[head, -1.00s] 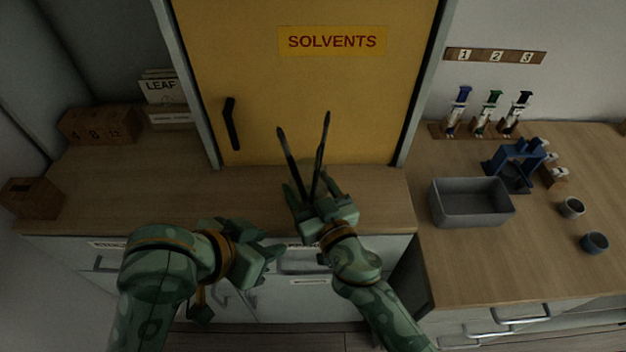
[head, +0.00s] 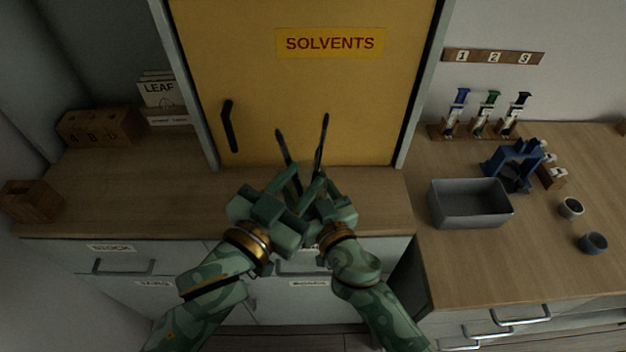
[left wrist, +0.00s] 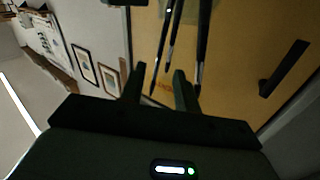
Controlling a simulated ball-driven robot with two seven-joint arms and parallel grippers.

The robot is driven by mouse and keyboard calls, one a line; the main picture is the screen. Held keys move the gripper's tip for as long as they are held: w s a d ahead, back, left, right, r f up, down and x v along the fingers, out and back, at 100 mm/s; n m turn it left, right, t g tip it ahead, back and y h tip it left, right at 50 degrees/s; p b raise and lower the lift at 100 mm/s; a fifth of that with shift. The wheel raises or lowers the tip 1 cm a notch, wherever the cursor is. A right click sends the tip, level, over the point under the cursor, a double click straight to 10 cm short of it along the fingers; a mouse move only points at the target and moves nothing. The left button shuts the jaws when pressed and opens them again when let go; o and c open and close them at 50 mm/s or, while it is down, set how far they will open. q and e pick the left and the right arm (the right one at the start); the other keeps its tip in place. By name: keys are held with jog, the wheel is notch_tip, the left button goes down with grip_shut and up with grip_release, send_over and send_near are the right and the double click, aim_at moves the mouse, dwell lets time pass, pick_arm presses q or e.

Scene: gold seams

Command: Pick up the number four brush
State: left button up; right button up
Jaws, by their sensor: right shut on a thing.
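Two slim dark brushes, a left one (head: 283,147) and a right one (head: 321,142), stand up from my right gripper (head: 314,190), which is shut on them, above the middle counter. In the left wrist view several thin dark shafts (left wrist: 203,45) show against the yellow door. No number is readable on any brush, so I cannot tell which is number four. My left gripper (head: 272,200) is close beside the right one, partly overlapping it. In the left wrist view its fingers (left wrist: 158,85) are apart, with a shaft tip showing between them; contact is unclear.
A wooden block with numbers (head: 100,127) and a smaller wooden block (head: 32,201) stand at left. The yellow SOLVENTS door (head: 300,90) is behind. A grey bin (head: 470,204), blue stand (head: 515,163) and small cups (head: 593,243) occupy the right counter.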

aim_at(314, 169)
pick_arm(q)
jog(key=x, duration=0.6)
jog(key=shift+d+f, duration=0.15)
jog(key=shift+d, duration=0.05)
grip_shut()
